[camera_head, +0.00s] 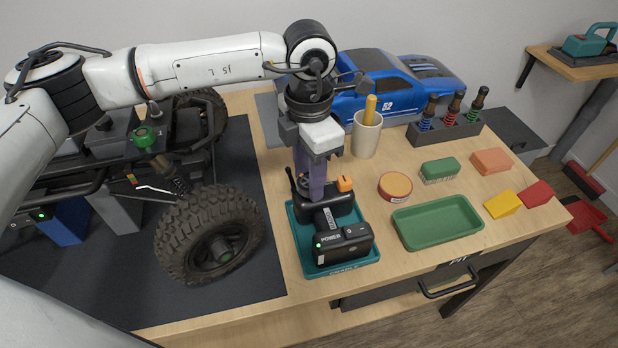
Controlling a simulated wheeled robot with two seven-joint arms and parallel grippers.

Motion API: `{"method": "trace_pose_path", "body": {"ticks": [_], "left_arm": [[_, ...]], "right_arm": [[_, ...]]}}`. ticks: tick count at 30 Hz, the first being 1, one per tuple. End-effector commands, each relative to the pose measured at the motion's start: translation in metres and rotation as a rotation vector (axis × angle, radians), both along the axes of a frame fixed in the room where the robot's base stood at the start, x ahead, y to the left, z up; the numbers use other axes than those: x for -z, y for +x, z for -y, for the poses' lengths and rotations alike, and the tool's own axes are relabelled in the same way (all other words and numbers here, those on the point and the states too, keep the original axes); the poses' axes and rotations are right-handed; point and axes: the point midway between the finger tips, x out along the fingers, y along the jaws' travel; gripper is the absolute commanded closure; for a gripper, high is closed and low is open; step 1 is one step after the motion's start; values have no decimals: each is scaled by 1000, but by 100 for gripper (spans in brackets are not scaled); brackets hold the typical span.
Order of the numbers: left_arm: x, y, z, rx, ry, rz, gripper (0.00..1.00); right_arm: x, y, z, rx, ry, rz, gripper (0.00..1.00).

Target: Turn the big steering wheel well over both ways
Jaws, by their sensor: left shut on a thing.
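No big steering wheel can be made out clearly. A black radio transmitter (343,249) with a green power light and an orange knob (345,184) stands on a teal tray (297,255). My left gripper (318,190) reaches down from above, its fingers shut on the upper part of the transmitter. The fingers hide what exactly lies between them. The rc crawler (100,180) stands on a dark mat to the left, its big knobbly front tyre (210,235) angled outward. My right gripper is out of view.
A green tray (437,222), a round orange tin (395,186) and small coloured blocks lie to the right. A cup (366,137), a blue car body (385,85) and a rack of shock absorbers (443,131) stand behind. The front mat strip is clear.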

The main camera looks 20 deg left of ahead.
Motion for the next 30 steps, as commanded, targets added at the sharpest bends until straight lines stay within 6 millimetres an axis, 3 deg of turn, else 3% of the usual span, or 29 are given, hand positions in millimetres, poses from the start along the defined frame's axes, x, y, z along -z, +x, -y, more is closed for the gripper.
{"method": "trace_pose_path", "body": {"ticks": [20,21,23,24,30], "left_arm": [[-1,0,0,-69,0,1,87],[-1,0,0,-69,0,1,59],[-1,0,0,-69,0,1,49],[-1,0,0,-68,0,1,45],[0,0,0,-68,-1,1,45]], "right_arm": [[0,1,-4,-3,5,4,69],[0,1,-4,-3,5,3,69],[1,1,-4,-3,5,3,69],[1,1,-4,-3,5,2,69],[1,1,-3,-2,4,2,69]]}}
